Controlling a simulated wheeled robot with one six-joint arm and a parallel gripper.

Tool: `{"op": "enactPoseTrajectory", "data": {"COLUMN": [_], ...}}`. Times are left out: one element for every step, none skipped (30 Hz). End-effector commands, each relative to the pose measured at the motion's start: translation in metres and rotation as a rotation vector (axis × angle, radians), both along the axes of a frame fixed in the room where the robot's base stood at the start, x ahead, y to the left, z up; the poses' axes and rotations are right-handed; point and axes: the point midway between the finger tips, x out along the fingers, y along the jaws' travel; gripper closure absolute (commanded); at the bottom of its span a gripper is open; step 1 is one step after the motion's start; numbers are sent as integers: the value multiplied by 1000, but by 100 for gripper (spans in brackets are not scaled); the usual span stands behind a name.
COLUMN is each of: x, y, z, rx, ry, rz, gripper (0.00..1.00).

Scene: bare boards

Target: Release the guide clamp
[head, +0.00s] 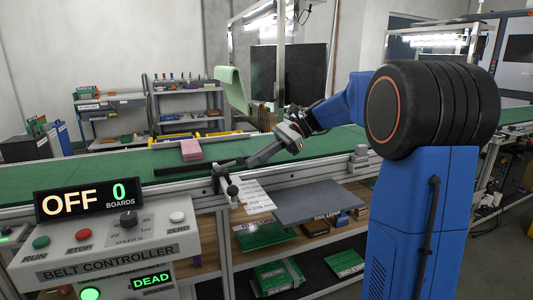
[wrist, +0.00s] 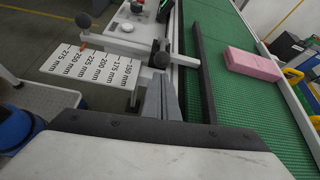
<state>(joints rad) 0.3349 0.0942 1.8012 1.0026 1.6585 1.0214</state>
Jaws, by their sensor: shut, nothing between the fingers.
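The guide clamp (head: 221,171) is a grey fitting with dark ball ends at the near edge of the green belt. In the wrist view one dark knob (wrist: 159,55) of it stands just beyond my fingertips, and a grey bar (wrist: 118,43) runs left from it over the scale plate. The black guide rail (wrist: 203,75) lies along the belt, right of my fingers; it also shows in the head view (head: 195,168). My gripper (head: 249,162) is shut and empty, close to the right of the clamp. In the wrist view its fingers (wrist: 163,82) appear together; I cannot tell whether they touch the knob.
A pink block (head: 191,150) rests on the green belt (head: 130,165) beyond the rail. The millimetre scale plate (wrist: 92,68) sticks out on the near side. The belt controller (head: 110,240) stands at front left, its display reading OFF 0. A grey panel (head: 318,202) lies right of the scale plate.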

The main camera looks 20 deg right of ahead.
Motion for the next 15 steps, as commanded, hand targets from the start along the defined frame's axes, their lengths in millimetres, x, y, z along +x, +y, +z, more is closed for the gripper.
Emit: {"op": "enactPoseTrajectory", "data": {"x": [0,0,0,0,0,1,1,1,1,1,1,1,1,1,1], "y": [6,9,12,14,15,17,18,19,19,20,20,20,20,20,20], "z": [-3,-4,-6,-7,-8,-9,-9,-10,-10,-10,-10,-10,-10,-11,-11], "rx": [1,1,1,1,0,0,0,1,1,1,1,1,1,1,1], "ry": [1,1,1,0,0,0,0,-1,0,0,0,0,0,0,0], "rz": [2,2,2,1,1,0,0,1,0,0,0,0,0,0,0], "gripper": [100,100,100,100,100,100,100,100,100,100,100,100,100,100,100]}}
